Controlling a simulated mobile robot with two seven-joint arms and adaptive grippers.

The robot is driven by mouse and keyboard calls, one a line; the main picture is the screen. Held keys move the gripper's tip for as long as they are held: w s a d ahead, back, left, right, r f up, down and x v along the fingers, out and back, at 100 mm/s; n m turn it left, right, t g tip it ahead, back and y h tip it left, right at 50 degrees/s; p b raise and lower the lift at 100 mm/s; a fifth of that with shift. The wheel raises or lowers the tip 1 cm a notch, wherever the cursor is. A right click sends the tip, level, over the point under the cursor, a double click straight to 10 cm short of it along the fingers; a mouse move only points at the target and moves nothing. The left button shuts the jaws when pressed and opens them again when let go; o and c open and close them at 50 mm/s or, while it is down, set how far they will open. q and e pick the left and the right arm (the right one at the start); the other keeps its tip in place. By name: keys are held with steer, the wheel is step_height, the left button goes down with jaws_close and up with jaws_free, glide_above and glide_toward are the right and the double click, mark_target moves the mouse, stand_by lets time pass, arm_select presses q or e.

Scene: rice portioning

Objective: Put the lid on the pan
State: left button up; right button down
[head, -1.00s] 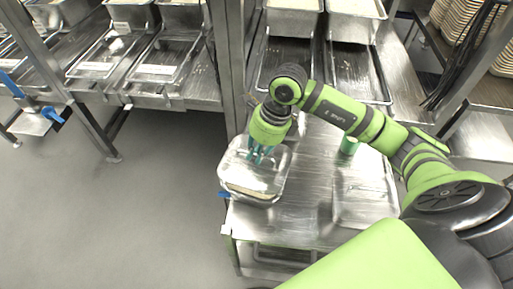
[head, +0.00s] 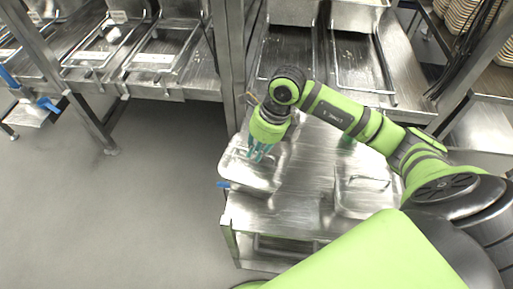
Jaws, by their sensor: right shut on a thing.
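My right gripper (head: 260,156), with teal fingers, points down and is shut on the handle area of a silver metal lid (head: 250,178). The lid lies over the pan at the left side of the steel cart top and looks nearly level. The pan is almost wholly hidden under the lid, so I cannot tell whether the lid is fully seated on its rim. My left gripper is not in view.
The steel cart (head: 310,205) has bare room in its middle. A second metal lid or covered pan (head: 362,194) sits at its right. A blue piece (head: 223,185) shows at the cart's left edge. A steel post (head: 236,70) stands behind.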

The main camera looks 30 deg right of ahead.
steer(key=shift+f+b, duration=0.25)
steer(key=shift+b, duration=0.15)
stand_by(0.3)
steer(key=c, duration=1.2)
jaws_free()
steer(key=shift+o, duration=0.2)
steer(key=v, duration=1.2)
steer(key=shift+s, duration=0.1)
